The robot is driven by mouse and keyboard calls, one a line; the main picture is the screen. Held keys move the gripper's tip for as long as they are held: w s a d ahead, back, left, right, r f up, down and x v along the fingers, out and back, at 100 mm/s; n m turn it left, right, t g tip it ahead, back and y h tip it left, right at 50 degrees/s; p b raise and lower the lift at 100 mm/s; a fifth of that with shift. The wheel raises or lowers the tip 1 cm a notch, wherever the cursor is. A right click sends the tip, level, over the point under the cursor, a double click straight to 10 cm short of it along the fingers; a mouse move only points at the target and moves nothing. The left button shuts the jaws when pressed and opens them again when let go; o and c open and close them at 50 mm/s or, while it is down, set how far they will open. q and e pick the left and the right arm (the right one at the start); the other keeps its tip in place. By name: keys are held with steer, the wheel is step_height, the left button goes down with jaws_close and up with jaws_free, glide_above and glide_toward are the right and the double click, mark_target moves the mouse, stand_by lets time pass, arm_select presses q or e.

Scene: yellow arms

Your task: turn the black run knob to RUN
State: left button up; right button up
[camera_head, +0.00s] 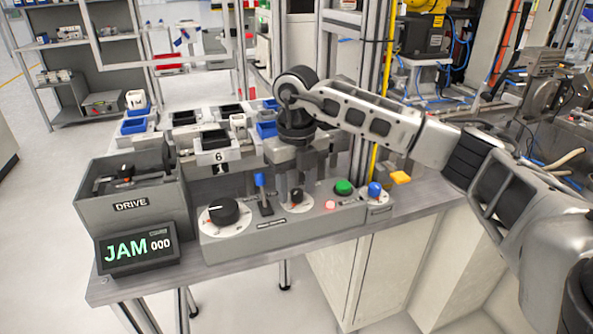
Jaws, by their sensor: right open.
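Two black knobs show on the grey control panel (260,232). A large black knob (223,211) sits on a white dial at the left. A small black knob (297,194) sits near the middle. Their labels are too small to read, so I cannot tell which is marked RUN. My right gripper (303,178) points down, open and empty, just above and behind the small knob. I cannot tell whether its fingers touch anything. My left gripper is not in view.
A grey DRIVE box (131,205) and several bins stand behind and left.

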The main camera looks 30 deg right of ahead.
mark_target(297, 190)
step_height(297, 190, up, 16)
steer(key=p, duration=0.1)
stand_by(0.7)
